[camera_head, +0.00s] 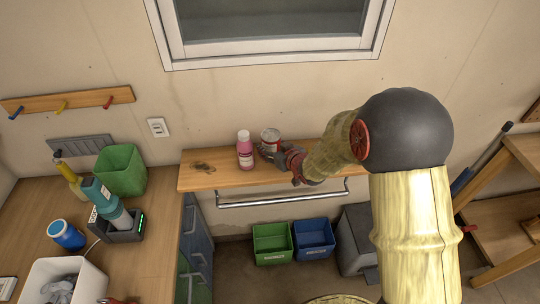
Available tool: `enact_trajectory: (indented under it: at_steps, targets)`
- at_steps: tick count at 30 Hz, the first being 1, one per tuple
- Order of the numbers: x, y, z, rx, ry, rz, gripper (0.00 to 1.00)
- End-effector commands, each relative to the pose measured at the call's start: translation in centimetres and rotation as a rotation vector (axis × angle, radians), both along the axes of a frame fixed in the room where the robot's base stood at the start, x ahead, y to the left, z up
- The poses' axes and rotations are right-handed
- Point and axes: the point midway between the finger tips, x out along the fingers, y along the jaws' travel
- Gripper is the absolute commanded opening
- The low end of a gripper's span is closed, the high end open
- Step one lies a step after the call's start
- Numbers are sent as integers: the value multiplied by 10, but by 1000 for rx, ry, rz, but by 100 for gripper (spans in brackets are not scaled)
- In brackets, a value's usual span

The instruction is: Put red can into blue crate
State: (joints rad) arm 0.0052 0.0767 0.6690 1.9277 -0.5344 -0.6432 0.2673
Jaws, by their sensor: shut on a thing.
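The can (270,138) is at the wooden wall shelf, upright, with a pale metal top and a little red on its side. My gripper (268,151) reaches it from the right and is shut on it, hiding its lower part. I cannot tell whether the can touches the shelf. The blue crate (314,251) stands on the floor below the shelf, to the right of a green crate. Its inside looks empty.
A pink bottle (245,150) stands on the shelf (212,180) just left of the can. A metal rail (284,200) runs below the shelf front, above the crates. The green crate (272,256) adjoins the blue one. A grey bin (352,255) is at its right.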

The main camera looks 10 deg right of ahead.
Motion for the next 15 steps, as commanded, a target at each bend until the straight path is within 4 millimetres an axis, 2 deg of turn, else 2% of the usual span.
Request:
enact_trajectory:
  at_steps: [6,12,15]
  targets:
    - [9,2,-11,1,0,0,25]
    - [9,2,-39,0,1,0,25]
    - [9,2,-41,2,-2,0,25]
